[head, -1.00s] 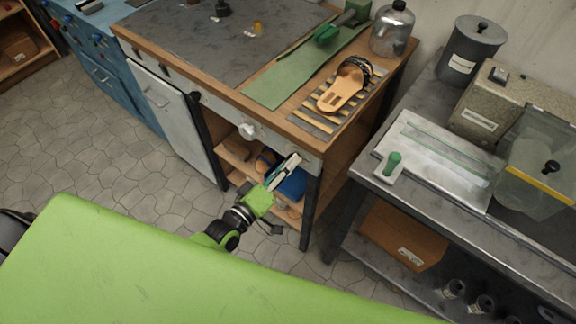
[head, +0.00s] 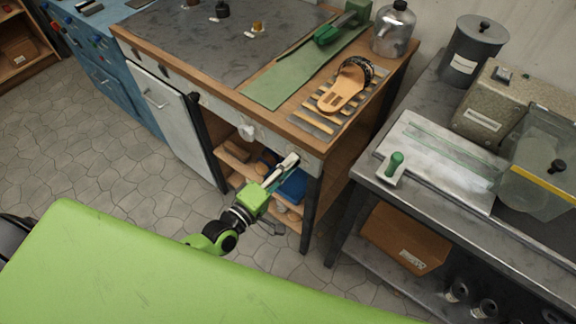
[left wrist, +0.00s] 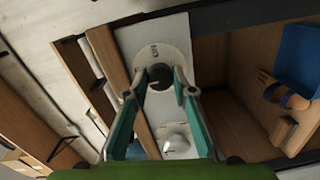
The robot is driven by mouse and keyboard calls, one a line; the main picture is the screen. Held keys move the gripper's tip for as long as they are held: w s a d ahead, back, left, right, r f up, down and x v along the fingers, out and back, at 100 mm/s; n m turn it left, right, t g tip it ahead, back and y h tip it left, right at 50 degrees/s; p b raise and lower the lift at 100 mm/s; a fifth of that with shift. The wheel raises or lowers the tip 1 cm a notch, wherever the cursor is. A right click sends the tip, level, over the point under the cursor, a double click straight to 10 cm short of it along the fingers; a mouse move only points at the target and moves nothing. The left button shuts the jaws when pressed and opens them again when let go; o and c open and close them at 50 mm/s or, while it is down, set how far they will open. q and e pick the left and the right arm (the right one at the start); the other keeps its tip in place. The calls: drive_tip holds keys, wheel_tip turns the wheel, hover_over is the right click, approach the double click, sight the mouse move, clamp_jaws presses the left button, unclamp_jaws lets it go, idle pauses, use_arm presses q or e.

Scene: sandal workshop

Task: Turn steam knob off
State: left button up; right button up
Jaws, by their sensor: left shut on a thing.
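A dark steam knob (left wrist: 158,79) sits on a round pale dial plate with small lettering, too blurred to read, on the bench's front panel. My left gripper (left wrist: 161,84) is shut on this knob, with a teal finger on each side of it. In the head view my left gripper (head: 291,160) reaches the right end of the front panel (head: 219,107) and hides the knob. A second, pale knob (head: 247,132) stands out farther left on the panel; it also shows in the left wrist view (left wrist: 176,141). My right gripper is not in view.
Below the panel is an open wooden shelf with a blue item (head: 293,186) and several sandal parts. A sandal (head: 345,88) lies on a slatted rack on the benchtop. A grey side table (head: 364,171) stands close at the right.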

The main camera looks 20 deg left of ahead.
use_arm(q)
drive_tip(key=o, duration=1.1)
drive_tip(key=v, duration=1.2)
drive_tip(key=s+a+f+m+g+y, duration=0.1)
drive_tip(key=s+a+f+m+g, duration=0.15)
drive_tip(key=f, duration=0.65)
drive_tip(key=s+a+f+m+g+y, duration=0.2)
drive_tip(key=f+m, duration=0.1)
drive_tip(key=f, duration=0.7)
drive_tip(key=s+a+f+m+g+y, duration=0.1)
drive_tip(key=s+a+f+m+g, duration=0.15)
drive_tip(key=f, duration=0.65)
drive_tip(key=s+d+f+m+g+y, duration=0.1)
drive_tip(key=s+f+m+g, duration=0.2)
drive_tip(key=s+f, duration=0.5)
drive_tip(key=s+d+f+m+g+y, duration=0.1)
drive_tip(key=s+f+m+g, duration=0.3)
drive_tip(key=s, duration=1.2)
wheel_tip(320, 180, down, 5)
drive_tip(key=shift+d+r+g, duration=0.15)
drive_tip(key=shift+d+g, duration=0.15)
drive_tip(key=shift+g, duration=0.5)
